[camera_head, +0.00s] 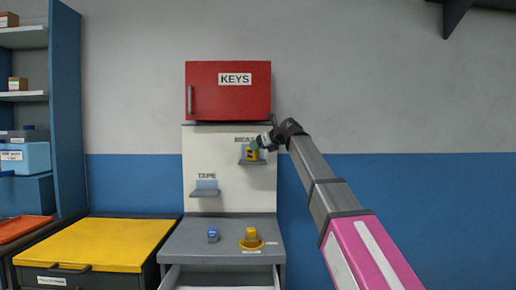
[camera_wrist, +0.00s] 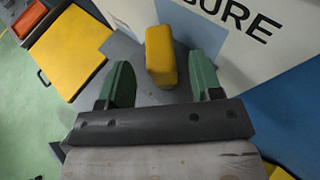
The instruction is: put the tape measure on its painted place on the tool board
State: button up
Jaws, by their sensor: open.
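The yellow and black tape measure (camera_head: 251,155) is at the small grey ledge (camera_head: 243,162) under the partly hidden "MEASURE" lettering on the white tool board (camera_head: 214,150). It appears to rest upright on that ledge, in front of a light blue painted patch. My gripper (camera_head: 258,146) is at its upper right. In the wrist view the yellow body (camera_wrist: 160,58) lies between the two spread green fingers of my gripper (camera_wrist: 160,75), with a visible gap on both sides. The gripper is open, and my arm's end hides part of the lettering.
A red key cabinet (camera_head: 228,90) hangs just above the board. A second ledge (camera_head: 204,193) marked "TAPE" is empty. A blue item (camera_head: 212,234) and a yellow item (camera_head: 251,236) stand on the grey cabinet (camera_head: 186,247) below, whose drawer (camera_head: 222,279) is open.

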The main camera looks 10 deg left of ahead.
jog(key=v, duration=1.1)
jog(key=d+f+n+g+h, duration=0.1)
jog(key=d+f+n+h, duration=0.3)
jog(key=f, duration=0.9)
jog(key=d+f+n, duration=0.3)
jog(key=d+f, duration=0.3)
jog(key=f, duration=0.7)
jog(key=d+f+n+g+h, duration=0.1)
jog(key=d+f+n+h, duration=0.3)
jog(key=f, duration=1)
jog(key=s+d+f+n+g+h, duration=0.1)
jog(key=s+d+f+n, duration=0.3)
jog(key=f, duration=0.6)
jog(key=s+d+f+n+g+h, duration=0.1)
jog(key=s+d+f+n+g, duration=0.1)
jog(key=s+d+f+n, duration=0.3)
jog(key=s+d+f+n+g+h, duration=0.1)
jog(key=s+d+f+n, duration=0.3)
jog(key=s+d+f, duration=0.5)
notch_tip(320, 180, down, 7)
jog(key=shift+s+d+r+g+h, duration=0.1)
jog(key=shift+s+d+g+h, duration=0.15)
jog(key=shift+s+g, duration=0.55)
jog(key=shift+s, duration=0.15)
